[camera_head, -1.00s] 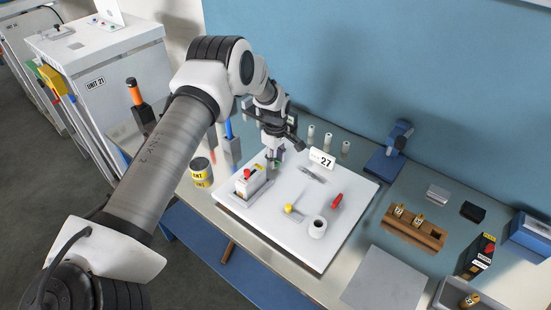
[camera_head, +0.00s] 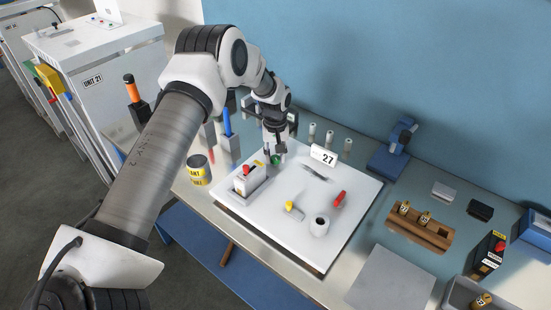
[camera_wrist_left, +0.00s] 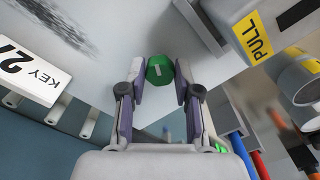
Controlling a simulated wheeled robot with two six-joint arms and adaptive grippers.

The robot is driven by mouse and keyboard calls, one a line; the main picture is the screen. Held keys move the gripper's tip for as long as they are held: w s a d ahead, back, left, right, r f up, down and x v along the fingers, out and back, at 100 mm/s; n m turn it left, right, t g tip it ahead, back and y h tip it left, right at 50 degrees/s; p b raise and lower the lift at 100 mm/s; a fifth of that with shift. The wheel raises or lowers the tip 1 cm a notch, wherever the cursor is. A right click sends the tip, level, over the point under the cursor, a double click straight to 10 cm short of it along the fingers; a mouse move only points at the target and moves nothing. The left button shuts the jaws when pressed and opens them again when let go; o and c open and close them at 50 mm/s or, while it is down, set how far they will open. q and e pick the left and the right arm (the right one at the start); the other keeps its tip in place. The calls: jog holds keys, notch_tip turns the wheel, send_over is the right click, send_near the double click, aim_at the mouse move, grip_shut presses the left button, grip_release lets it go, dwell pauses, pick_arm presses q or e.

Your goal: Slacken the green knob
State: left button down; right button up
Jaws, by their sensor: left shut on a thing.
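The green knob (camera_wrist_left: 159,70) is a faceted round knob with a pale mark on its top, on the white board. In the left wrist view it sits between the fingertips of my left gripper (camera_wrist_left: 160,84), which is shut on it from both sides. In the head view my left gripper (camera_head: 274,159) points down at the back left of the white board (camera_head: 270,225), and only a bit of green shows at its tips. My right gripper is not in view.
Close to the gripper stands a white block with a red top (camera_head: 249,177) and a yellow PULL label (camera_wrist_left: 259,40).

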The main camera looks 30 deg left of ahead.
pick_arm(q)
jog(key=m, duration=0.2)
jog(key=m+b, duration=0.1)
jog(key=m, duration=0.2)
jog(key=shift+s+f+m+b, duration=0.15)
jog(key=shift+f+m+b, duration=0.15)
jog(key=shift+b, duration=0.1)
jog(key=m+b, duration=0.1)
jog(key=m, duration=0.5)
jog(key=c, duration=1.2)
grip_release()
jog(key=o, duration=0.4)
jog(key=shift+w, duration=0.3)
jog(key=shift+r, duration=0.1)
